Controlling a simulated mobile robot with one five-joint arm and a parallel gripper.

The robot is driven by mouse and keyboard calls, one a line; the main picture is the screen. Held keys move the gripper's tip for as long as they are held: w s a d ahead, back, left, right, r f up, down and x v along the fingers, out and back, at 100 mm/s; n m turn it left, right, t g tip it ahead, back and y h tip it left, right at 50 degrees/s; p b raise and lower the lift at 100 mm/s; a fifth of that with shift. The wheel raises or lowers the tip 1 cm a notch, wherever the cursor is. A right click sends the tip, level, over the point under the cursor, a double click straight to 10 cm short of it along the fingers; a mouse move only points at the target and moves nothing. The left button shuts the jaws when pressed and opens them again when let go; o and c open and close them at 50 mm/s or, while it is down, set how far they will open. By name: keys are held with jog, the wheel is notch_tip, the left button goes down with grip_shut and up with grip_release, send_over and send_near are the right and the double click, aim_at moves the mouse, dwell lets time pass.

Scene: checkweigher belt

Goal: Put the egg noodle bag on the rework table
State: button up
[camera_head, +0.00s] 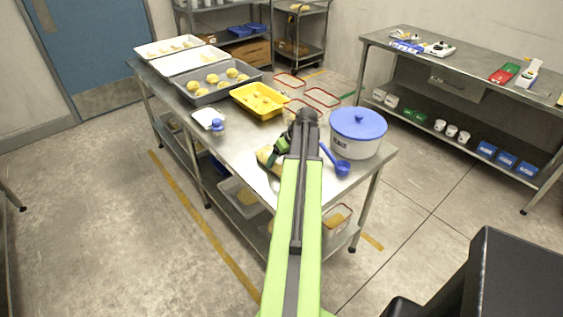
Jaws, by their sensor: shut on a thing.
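My green arm reaches forward over the steel table (232,150) in front of me. My gripper (275,156) is at the near part of this table, partly hidden by my own arm. It is shut on a small yellowish bag (264,155), which looks like the egg noodle bag; its print is too small to read. Part of the bag is hidden behind the gripper and arm. I cannot tell whether the bag touches the tabletop or hangs just above it. No label shows which table is the rework table.
Right of my gripper stand a white tub with a blue lid (357,132) and a blue scoop (339,166). A yellow tray (260,101), a grey tray of dough pieces (213,83) and a small blue-topped container (218,127) lie beyond. Another steel table (470,68) stands at right.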

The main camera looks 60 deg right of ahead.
jog(key=o, duration=2)
jog(key=p+v, duration=1.1)
jog(key=v, duration=0.1)
jog(key=shift+r, duration=0.15)
